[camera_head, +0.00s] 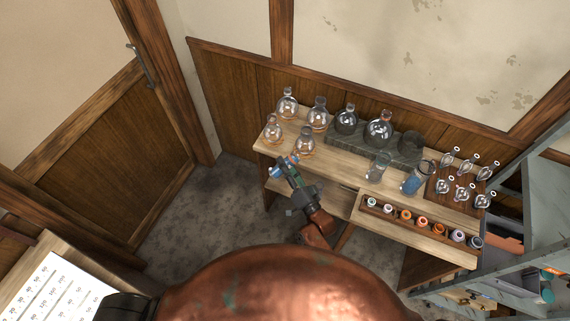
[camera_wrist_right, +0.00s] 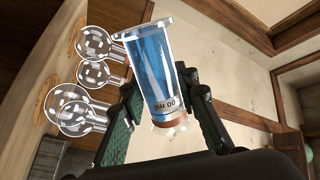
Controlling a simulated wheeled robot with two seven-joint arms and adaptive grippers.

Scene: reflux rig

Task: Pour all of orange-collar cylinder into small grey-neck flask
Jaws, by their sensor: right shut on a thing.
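My right gripper (camera_head: 289,172) is shut on the orange-collar cylinder, which holds blue liquid (camera_wrist_right: 158,75) and has an orange-brown band near one end. The green fingers grip its sides in the right wrist view. The cylinder is tilted far from upright compared with the flasks there. In the head view it is small and partly hidden by the gripper, left of the table's front edge. Round clear flasks stand on cork rings at the table's left end, including a front one (camera_head: 304,142) and a left one (camera_head: 272,131). I cannot tell which has the grey neck. My left gripper is not in view.
An empty beaker (camera_head: 377,168) and a blue-filled vessel (camera_head: 415,180) stand at centre right. A rack of coloured-collar pieces (camera_head: 420,220) lies along the front. The floor at left is clear.

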